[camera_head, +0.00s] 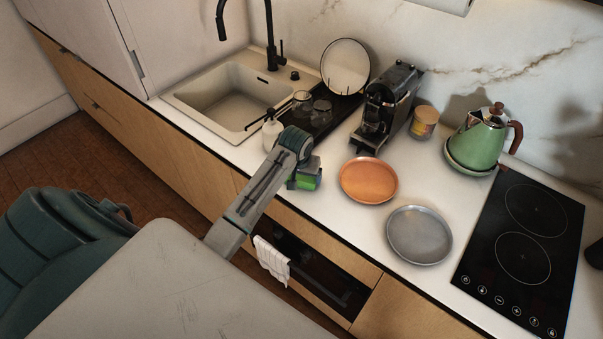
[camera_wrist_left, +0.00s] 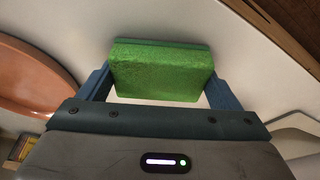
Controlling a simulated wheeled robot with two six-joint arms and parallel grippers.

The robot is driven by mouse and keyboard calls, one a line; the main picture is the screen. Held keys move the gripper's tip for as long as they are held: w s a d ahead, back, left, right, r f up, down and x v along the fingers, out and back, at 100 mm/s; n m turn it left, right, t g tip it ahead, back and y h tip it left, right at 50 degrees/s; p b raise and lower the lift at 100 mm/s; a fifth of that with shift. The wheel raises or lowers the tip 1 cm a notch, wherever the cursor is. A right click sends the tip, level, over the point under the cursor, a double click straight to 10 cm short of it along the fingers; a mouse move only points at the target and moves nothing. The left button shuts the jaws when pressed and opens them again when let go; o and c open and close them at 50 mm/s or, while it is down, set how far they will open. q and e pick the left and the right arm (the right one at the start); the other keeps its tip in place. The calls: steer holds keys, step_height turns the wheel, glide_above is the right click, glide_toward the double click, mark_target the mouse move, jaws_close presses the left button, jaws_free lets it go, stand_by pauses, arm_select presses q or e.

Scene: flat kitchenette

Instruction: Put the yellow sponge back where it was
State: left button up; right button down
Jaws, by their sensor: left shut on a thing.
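A green sponge (camera_head: 309,182) is in my left gripper (camera_head: 304,175), over the front of the white counter, left of the orange plate. In the left wrist view the green block (camera_wrist_left: 162,72) sits between the two blue fingers of the left gripper (camera_wrist_left: 160,84), which are shut on it. I cannot tell whether its underside touches the counter. No yellow sponge shows in either view. My right gripper is not in view.
An orange plate (camera_head: 368,180) and a grey plate (camera_head: 419,235) lie right of the gripper. Behind are a soap bottle (camera_head: 271,131), a dark tray (camera_head: 322,122) with glasses and a coffee machine (camera_head: 386,108). The sink (camera_head: 226,94) is back left, the hob (camera_head: 526,244) right.

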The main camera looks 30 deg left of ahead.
mark_target(299, 189)
arm_select(q)
steer(key=shift+f, duration=0.15)
steer(key=o, duration=0.7)
steer(key=shift+c, duration=0.2)
steer(key=shift+o, duration=0.3)
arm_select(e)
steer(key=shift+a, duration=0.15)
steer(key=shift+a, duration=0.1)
arm_select(q)
steer(key=shift+r, duration=0.25)
steer(key=b+v, duration=0.4)
steer(key=v, duration=0.8)
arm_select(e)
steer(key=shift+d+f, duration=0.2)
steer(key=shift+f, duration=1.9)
